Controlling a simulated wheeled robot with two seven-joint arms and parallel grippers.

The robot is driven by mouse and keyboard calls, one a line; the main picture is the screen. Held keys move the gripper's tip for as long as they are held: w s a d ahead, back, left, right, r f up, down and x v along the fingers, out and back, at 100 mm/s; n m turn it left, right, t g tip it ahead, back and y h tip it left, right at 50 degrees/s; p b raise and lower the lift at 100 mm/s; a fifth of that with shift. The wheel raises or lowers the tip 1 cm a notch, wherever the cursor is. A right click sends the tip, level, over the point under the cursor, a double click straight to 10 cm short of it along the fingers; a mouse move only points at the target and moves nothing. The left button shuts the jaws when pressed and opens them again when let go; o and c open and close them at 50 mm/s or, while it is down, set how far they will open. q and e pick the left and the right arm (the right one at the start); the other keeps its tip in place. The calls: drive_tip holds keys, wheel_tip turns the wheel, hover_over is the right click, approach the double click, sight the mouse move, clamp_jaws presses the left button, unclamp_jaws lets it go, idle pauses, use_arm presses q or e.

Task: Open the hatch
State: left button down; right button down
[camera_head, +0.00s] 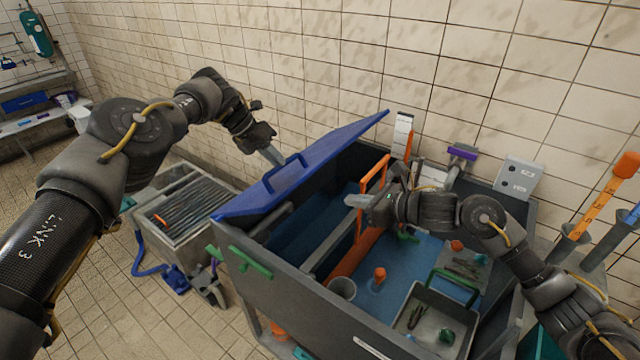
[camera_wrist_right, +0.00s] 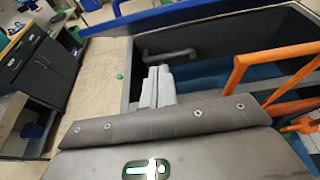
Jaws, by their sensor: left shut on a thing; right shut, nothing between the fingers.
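The hatch is a blue lid (camera_head: 330,145) with a blue bar handle (camera_head: 286,173) on its outer face. It stands tilted up on the grey tank (camera_head: 290,290), whose inside is exposed below it. My left gripper (camera_head: 273,157) is at the handle from behind and above, shut on it; the exact contact is small in the picture. My right gripper (camera_head: 355,201) is shut and empty above the tank opening, beside the orange frame (camera_head: 372,195). Its closed fingers (camera_wrist_right: 156,86) also show in the right wrist view, apart from the lid.
The tank's right part holds a grey tray (camera_head: 432,325), a cup (camera_head: 342,288) and small orange and green items. A sink unit (camera_head: 185,205) stands left of the tank. A tiled wall (camera_head: 330,60) is close behind. Orange and blue tools stand at the far right.

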sight(307, 176)
use_arm(q)
drive_tip(key=shift+w+a+f, duration=0.15)
drive_tip(key=shift+w+a, duration=0.05)
drive_tip(key=shift+a, duration=0.2)
use_arm(e)
drive_tip(key=w+a, duration=0.6)
drive_tip(key=a, duration=0.3)
drive_tip(key=shift+w, duration=0.2)
drive_tip(key=shift+r, duration=0.1)
drive_tip(key=shift+w+a+r, duration=0.2)
drive_tip(key=shift+r, duration=0.25)
drive_tip(key=shift+w+a+r, duration=0.15)
drive_tip(key=shift+a+r, duration=0.05)
drive_tip(key=shift+r, duration=0.2)
use_arm(q)
drive_tip(key=c, duration=1.7)
unclamp_jaws()
drive_tip(key=shift+c, duration=0.2)
drive_tip(key=o, duration=0.3)
drive_tip(key=shift+w+d, duration=0.1)
use_arm(e)
drive_tip(key=shift+w+f, duration=0.15)
use_arm(q)
drive_tip(key=shift+o, duration=0.2)
drive_tip(key=v, duration=1.2)
drive_tip(key=shift+s+d, duration=0.3)
drive_tip(key=shift+s, duration=0.05)
